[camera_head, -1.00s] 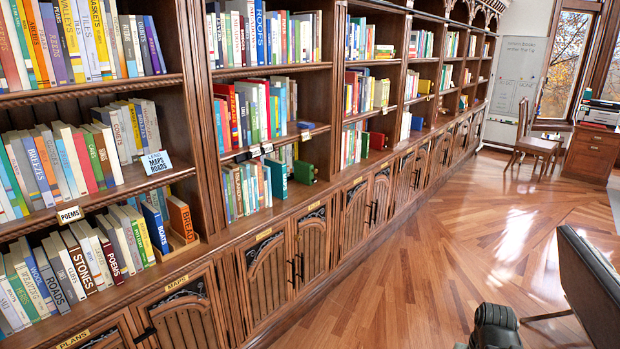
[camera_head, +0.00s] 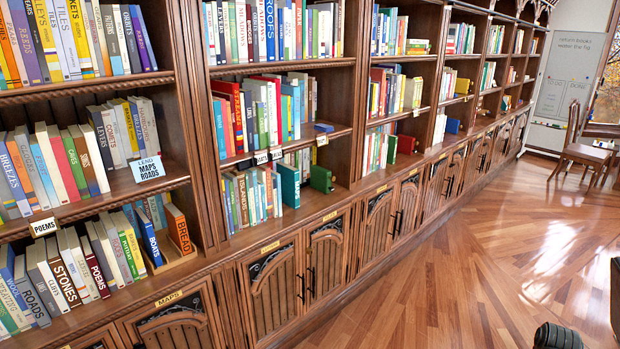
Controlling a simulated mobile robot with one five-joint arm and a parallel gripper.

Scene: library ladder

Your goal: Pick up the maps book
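I cannot read MAPS on any book spine in view. A light blue card reading LEND MAPS ROADS (camera_head: 148,168) stands at the front of the middle shelf on the left. A brass MAPS label (camera_head: 169,299) is on the cabinet below. On the lower left shelf, a blue BOATS book (camera_head: 150,238) and an orange BREAD book (camera_head: 179,229) stand at a wooden holder (camera_head: 172,260). A ROADS book (camera_head: 45,288), a STONES book (camera_head: 70,270) and a POEMS book (camera_head: 99,268) are left of them. My gripper is not recognisable in view.
A long wooden bookcase (camera_head: 203,225) runs along the left into the distance. The wooden floor (camera_head: 450,250) beside it is clear. A wooden chair (camera_head: 585,150) and a whiteboard (camera_head: 562,75) are at the far right. A dark rounded object (camera_head: 557,337), unclear, is at the bottom right.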

